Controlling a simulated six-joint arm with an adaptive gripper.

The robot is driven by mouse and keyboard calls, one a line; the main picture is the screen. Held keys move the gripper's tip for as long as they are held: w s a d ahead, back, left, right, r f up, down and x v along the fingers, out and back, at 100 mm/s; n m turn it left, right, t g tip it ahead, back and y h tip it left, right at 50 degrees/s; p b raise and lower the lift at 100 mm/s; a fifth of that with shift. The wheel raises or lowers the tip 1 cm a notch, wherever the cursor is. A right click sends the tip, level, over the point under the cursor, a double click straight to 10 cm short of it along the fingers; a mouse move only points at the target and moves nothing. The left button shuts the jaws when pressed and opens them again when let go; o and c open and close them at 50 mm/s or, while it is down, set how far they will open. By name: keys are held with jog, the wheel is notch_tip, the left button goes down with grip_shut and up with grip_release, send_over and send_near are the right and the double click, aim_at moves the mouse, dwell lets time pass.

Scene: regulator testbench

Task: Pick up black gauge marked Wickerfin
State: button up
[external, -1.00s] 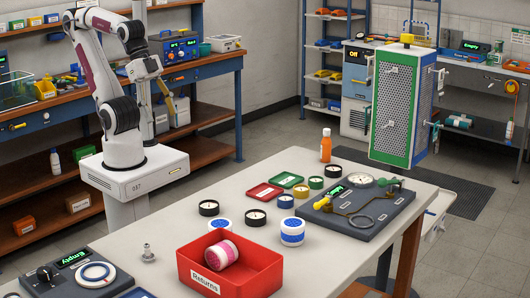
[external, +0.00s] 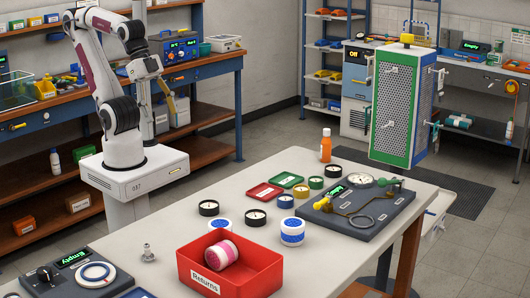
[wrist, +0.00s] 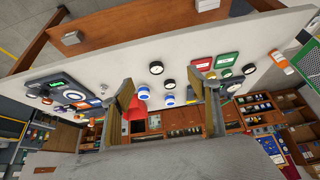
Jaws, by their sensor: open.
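Several round gauges with black rims and pale faces lie on the white table. In the external view, one is at the left (external: 209,208), one is behind the red bin (external: 256,217), one is right of it (external: 286,202) and one is near the bottle (external: 332,171). Their markings are too small to read, so I cannot tell which is Wickerfin.
A red Returns bin (external: 229,274) holds a pink-and-white roll (external: 222,254). Blue-and-white rolls (external: 292,232), red (external: 264,192) and green trays (external: 287,180), an orange bottle (external: 326,146) and a dark test panel (external: 358,223) stand nearby.

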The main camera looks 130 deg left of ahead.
jog(key=w+a+r+m+t, duration=0.35)
jog(key=w+m, duration=0.45)
jog(key=w, duration=0.5)
jog(key=w+a+r+m+t+y, duration=0.1)
jog(key=w+a+r+m+t, duration=0.15)
jog(key=w+a+m, duration=0.75)
jog(key=w+d+r+m+t, duration=0.2)
jog(key=w+r+m, duration=0.25)
jog(key=w, duration=1.15)
jog(key=w+d+f+m+g+h, duration=0.1)
jog(key=w+f+m+h, duration=0.25)
jog(key=f+m, duration=0.3)
jog(key=w+d+f+m+g+h, duration=0.1)
jog(key=w+d+f+m+h, duration=0.2)
jog(key=f+m, duration=0.4)
jog(key=s+f+m+g+h, duration=0.2)
jog(key=s+f+m, duration=0.1)
jog(key=f+m, duration=0.1)
jog(key=s+f+m+g+h, duration=0.3)
jog(key=s+f+m, duration=0.1)
jog(key=f, duration=0.3)
jog(key=s+f+m+g+h, duration=0.2)
jog(key=s+f+m, duration=0.1)
jog(key=f+m, duration=0.2)
jog(key=shift+s+a+f+m, duration=0.15)
jog(key=shift+s+f+m, duration=0.1)
jog(key=shift+m, duration=0.35)
jog(key=shift+s+f+g, duration=0.2)
jog(key=shift+s+g, duration=0.05)
jog(key=shift+g, duration=0.05)
